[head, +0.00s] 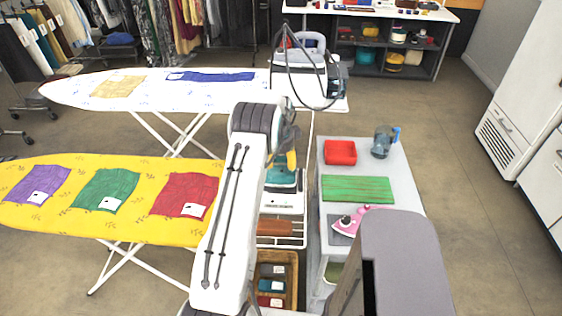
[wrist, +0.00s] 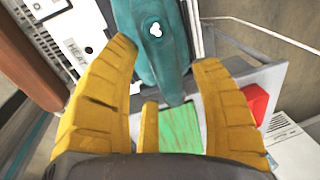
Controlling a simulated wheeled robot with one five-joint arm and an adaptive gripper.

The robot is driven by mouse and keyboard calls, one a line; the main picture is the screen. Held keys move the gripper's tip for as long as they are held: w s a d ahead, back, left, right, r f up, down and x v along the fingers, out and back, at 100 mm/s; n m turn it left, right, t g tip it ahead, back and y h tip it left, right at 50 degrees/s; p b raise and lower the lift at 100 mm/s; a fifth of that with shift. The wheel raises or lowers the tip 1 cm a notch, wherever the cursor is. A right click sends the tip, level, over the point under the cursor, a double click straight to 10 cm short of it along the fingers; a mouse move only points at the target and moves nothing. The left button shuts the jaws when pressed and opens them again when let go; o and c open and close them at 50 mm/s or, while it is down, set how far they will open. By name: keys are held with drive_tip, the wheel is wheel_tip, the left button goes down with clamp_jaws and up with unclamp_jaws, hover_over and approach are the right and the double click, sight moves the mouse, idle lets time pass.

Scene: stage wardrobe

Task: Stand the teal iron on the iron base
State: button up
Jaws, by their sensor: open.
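The teal iron (head: 283,182) sits at a white panel (head: 276,204) with small markings, beside the near end of the yellow ironing board. In the wrist view the teal iron (wrist: 160,45) lies between and ahead of the yellow fingers of my gripper (wrist: 162,60). The fingers are open, with gaps to the iron on both sides. In the head view my gripper (head: 291,158) is just above the iron and partly hidden by my arm. A dark flat plate (head: 339,227) lies under the pink iron; I cannot tell which surface is the iron base.
A yellow ironing board (head: 130,225) stands left. Open floor lies right of the table.

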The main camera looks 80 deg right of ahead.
wheel_tip(320, 180, up, 11)
drive_tip(key=a+b, duration=0.1)
drive_tip(key=shift+a+r+b, duration=0.2)
drive_tip(key=shift+a+b, duration=0.1)
drive_tip(key=shift+a, duration=0.1)
drive_tip(key=shift+w, duration=0.1)
